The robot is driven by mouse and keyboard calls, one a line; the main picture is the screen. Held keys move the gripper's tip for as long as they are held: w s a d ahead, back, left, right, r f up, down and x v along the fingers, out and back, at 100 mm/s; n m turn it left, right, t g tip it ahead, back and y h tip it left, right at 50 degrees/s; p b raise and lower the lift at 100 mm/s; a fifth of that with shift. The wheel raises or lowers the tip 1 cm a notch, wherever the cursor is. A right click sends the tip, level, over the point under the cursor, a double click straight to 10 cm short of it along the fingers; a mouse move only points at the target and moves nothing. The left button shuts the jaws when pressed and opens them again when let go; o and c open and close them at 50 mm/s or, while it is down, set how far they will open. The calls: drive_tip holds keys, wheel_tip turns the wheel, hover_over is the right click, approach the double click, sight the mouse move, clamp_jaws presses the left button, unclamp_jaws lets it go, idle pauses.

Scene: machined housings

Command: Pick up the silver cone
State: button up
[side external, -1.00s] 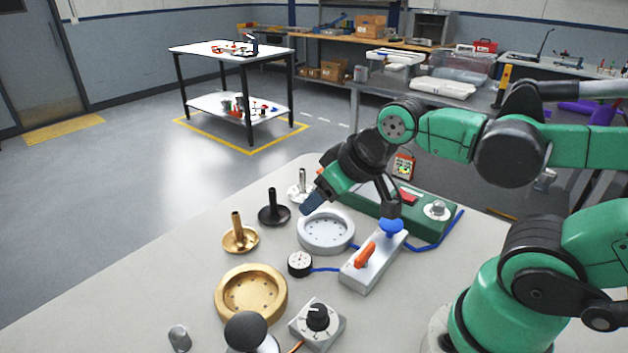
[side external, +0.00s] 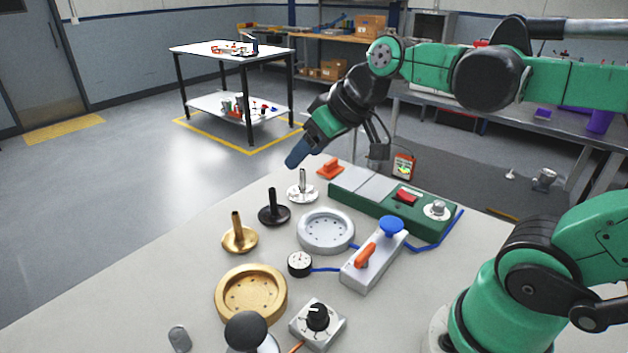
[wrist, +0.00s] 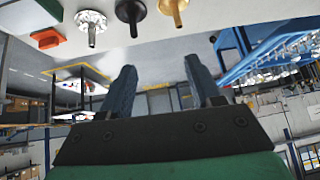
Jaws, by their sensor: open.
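The silver cone (side external: 302,193), a flared disc with an upright thin stem, stands on the table's far edge area in the side view. It shows at the upper left of the wrist view (wrist: 91,24), left of the black cone (wrist: 130,12) and gold cone (wrist: 173,8). My gripper (side external: 295,160) is above the silver cone's stem in the side view and apart from it, tilted down to the left. In the wrist view its two fingers (wrist: 158,72) are spread, with nothing between them.
The black cone (side external: 273,210) and gold cone (side external: 239,236) stand nearer on the left. An orange piece (side external: 330,169) lies right of the silver cone. A green box (side external: 405,213), silver ring housing (side external: 326,246), gold housing (side external: 222,296) and grey switch block (side external: 358,278) fill the table's middle.

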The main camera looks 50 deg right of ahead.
drive_tip(key=w+d+t+y, duration=0.1)
drive_tip(key=w+d+t, duration=0.1)
drive_tip(key=w+d, duration=0.3)
drive_tip(key=n+t, duration=0.2)
drive_tip(key=t, duration=0.1)
hover_over(297, 191)
drive_tip(key=s+d, duration=0.1)
drive_tip(key=s, duration=0.4)
wheel_tip(297, 191, down, 13)
drive_tip(key=shift+w+f, duration=0.1)
drive_tip(key=shift+w, duration=0.05)
drive_tip(key=shift+w+a+f, duration=0.1)
drive_tip(key=shift+w+f, duration=0.3)
drive_tip(key=shift+f, duration=0.05)
drive_tip(key=shift+x, duration=2.3)
clamp_jaws()
